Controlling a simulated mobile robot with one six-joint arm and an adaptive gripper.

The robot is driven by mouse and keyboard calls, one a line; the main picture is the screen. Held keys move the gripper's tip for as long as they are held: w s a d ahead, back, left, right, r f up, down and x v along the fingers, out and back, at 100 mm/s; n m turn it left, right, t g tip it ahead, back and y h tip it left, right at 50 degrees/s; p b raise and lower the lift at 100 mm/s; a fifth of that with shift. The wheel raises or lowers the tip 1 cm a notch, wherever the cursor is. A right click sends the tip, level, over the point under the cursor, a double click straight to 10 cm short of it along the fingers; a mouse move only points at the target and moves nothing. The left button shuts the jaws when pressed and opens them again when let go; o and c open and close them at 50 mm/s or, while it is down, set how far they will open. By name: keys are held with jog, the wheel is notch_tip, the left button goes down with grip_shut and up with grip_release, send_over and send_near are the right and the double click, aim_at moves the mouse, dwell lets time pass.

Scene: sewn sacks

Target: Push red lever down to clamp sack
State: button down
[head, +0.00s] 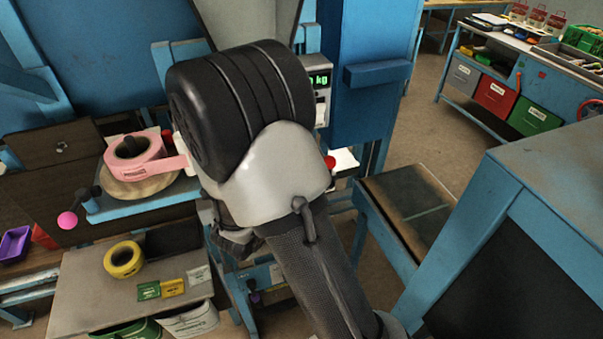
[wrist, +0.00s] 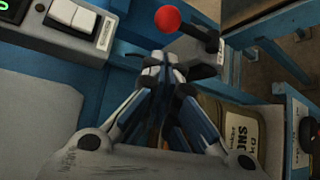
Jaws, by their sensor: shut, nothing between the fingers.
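The red lever knob (wrist: 167,19) shows near the top of the wrist view, with a dark lever arm running from it to the right. The red knob (head: 330,162) also peeks out at the right edge of my arm in the head view. My gripper (wrist: 158,68) is shut and empty, its fingertips just below the knob in the wrist picture; I cannot tell whether they touch it. In the wrist view, a pale sack (wrist: 243,128) with dark printed lettering is partly hidden behind the right finger. In the head view my arm hides the gripper's fingers.
A scale display (head: 319,80) glows green beside a blue column (head: 362,110). A switch box (wrist: 72,22) is at upper left in the wrist view. A pink tape roll (head: 142,160) and yellow roll (head: 123,259) sit left. A blue-framed bench (head: 540,190) stands right.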

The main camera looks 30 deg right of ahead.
jog(key=b+x, duration=0.1)
jog(key=x, duration=0.7)
jog(key=shift+b, duration=0.35)
